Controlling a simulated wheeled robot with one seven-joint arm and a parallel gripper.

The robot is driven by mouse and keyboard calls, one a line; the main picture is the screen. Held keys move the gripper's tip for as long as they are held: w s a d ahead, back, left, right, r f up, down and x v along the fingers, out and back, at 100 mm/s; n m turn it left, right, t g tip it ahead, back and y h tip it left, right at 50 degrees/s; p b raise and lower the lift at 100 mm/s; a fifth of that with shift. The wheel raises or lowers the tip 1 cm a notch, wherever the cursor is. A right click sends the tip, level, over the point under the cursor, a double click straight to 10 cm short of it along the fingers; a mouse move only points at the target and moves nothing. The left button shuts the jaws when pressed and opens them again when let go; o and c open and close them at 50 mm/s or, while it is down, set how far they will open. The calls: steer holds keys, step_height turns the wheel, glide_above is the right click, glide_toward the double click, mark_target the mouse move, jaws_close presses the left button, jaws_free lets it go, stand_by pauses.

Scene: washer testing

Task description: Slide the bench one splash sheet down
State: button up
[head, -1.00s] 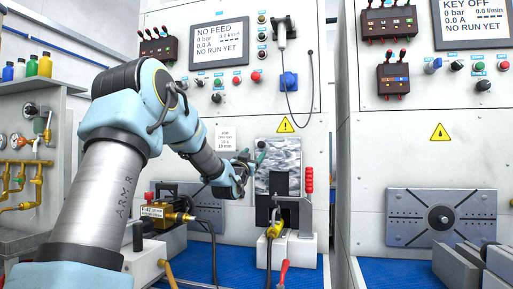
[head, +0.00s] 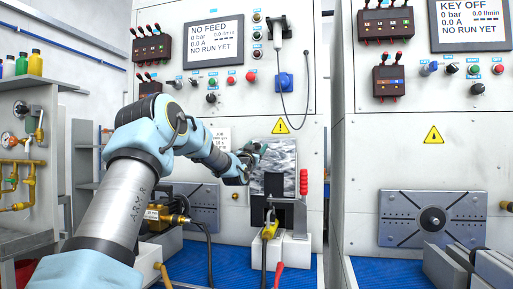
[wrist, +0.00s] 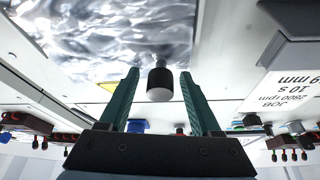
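The splash sheet (head: 283,153) is a wavy, see-through grey panel on the front of bench one (head: 228,105), above the fixture with the black bracket and white blocks. In the wrist view the sheet (wrist: 95,35) fills the upper left. A black knob with a grey end (wrist: 159,88) sticks out at its edge. My gripper (head: 260,150) is at the sheet's upper left. In the wrist view its two dark green fingers (wrist: 162,82) are apart, one on each side of the knob. I cannot tell whether either finger touches it.
A pump with a brass fitting (head: 168,216) and hoses sits below my arm. A red ribbed handle (head: 303,182) is right of the sheet. A yellow-bodied connector (head: 270,230) is below it. Bench two (head: 420,155) stands to the right across a gap.

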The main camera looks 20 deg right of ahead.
jaws_close()
stand_by(1.2)
